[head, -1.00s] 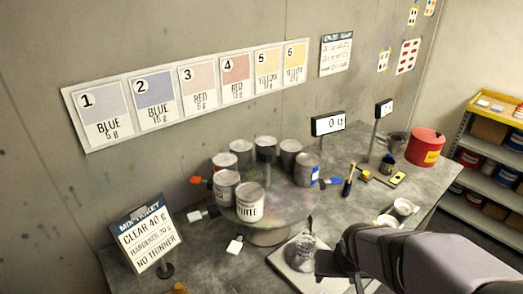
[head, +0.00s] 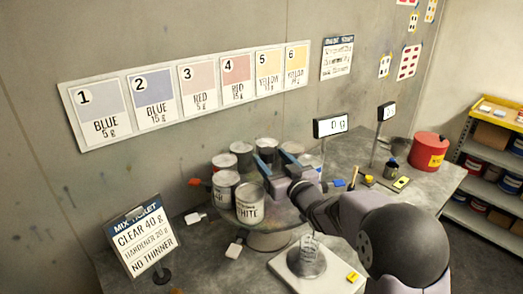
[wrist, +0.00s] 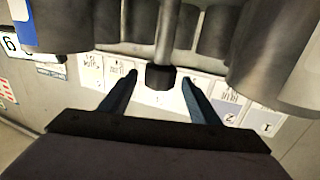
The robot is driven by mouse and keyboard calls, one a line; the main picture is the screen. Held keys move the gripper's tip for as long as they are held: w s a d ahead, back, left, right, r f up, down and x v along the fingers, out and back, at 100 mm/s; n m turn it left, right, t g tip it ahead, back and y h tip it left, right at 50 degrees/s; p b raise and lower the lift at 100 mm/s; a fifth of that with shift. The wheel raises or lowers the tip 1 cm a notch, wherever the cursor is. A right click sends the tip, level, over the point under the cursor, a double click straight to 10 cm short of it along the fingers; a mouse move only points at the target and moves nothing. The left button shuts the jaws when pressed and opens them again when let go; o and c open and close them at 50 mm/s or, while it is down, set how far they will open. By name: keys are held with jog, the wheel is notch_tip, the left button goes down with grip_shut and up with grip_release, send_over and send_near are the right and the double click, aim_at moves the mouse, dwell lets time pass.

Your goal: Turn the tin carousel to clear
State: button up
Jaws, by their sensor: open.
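The tin carousel (head: 268,240) is a round turntable with several tins around its rim. The tin marked WHITE (head: 249,203) faces front. A tin (head: 225,188) to its left has a label too small to read surely. More tins, such as a grey one (head: 266,147), stand behind. My gripper (head: 279,163) is over the carousel's middle, fingers spread and holding nothing. In the wrist view the fingers (wrist: 160,92) point at a post with a dark end (wrist: 161,77), which shows between them with gaps on both sides. The right-hand tins are partly hidden by my gripper.
A scale with a cup (head: 308,259) stands in front of the carousel. The mix ticket sign (head: 143,236) reads CLEAR 40 g and stands at left. A display (head: 331,126) is behind my arm; a red can (head: 430,150) is at right.

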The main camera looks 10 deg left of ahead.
jog(key=shift+w+a+r, duration=0.15)
jog(key=shift+w, duration=0.05)
jog(key=p+x, duration=0.4)
jog(key=x, duration=0.2)
jog(key=shift+w+a, duration=0.15)
jog(key=shift+w, duration=0.2)
grip_shut()
